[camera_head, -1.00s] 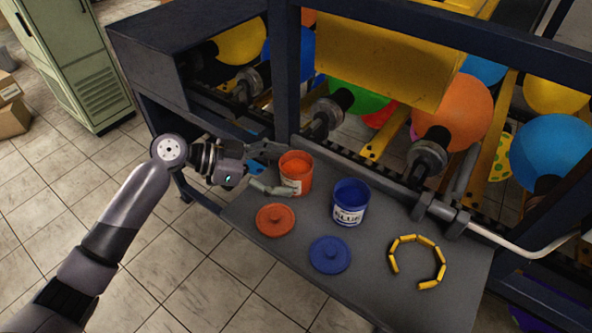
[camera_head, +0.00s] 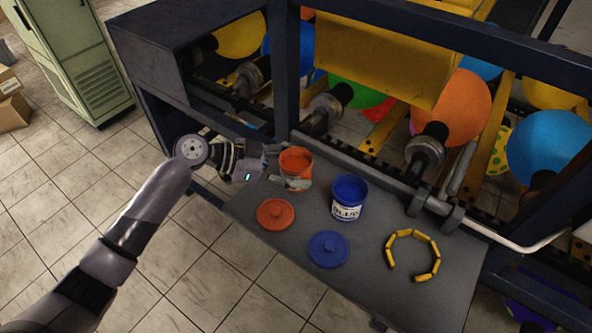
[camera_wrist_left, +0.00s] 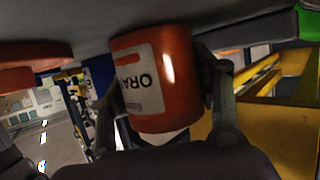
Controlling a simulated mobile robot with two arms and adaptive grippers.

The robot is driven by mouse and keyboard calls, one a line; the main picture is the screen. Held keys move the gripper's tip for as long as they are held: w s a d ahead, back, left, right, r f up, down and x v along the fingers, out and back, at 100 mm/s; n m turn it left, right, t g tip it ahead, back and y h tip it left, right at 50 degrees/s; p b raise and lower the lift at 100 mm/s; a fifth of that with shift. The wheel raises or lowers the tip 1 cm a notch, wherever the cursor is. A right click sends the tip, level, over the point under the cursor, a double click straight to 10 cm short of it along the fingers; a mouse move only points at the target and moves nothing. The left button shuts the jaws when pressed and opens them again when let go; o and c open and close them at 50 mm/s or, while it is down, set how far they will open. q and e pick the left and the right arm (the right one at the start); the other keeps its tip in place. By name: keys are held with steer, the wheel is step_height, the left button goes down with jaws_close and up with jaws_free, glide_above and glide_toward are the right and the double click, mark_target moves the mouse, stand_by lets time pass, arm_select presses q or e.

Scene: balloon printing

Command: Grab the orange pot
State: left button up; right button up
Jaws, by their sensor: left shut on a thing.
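The orange pot (camera_head: 296,162) is an open can of orange paint at the back left of the grey shelf. My left gripper (camera_head: 291,170) is shut on it, with a finger across its front. In the left wrist view the pot (camera_wrist_left: 160,80) sits between the two fingers (camera_wrist_left: 165,110), its white label showing and upside down. Its base appears at or near the shelf; I cannot tell whether it is lifted. My right gripper does not show.
A blue paint pot (camera_head: 349,197) stands just right of the orange one. An orange lid (camera_head: 276,213), a blue lid (camera_head: 328,249) and a yellow-black segmented ring (camera_head: 388,257) lie on the grey shelf (camera_head: 375,295). Rollers and balloons are behind.

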arm_select(q)
steer(key=c, duration=0.7)
steer(key=shift+o, duration=0.2)
steer(key=shift+r, duration=0.1)
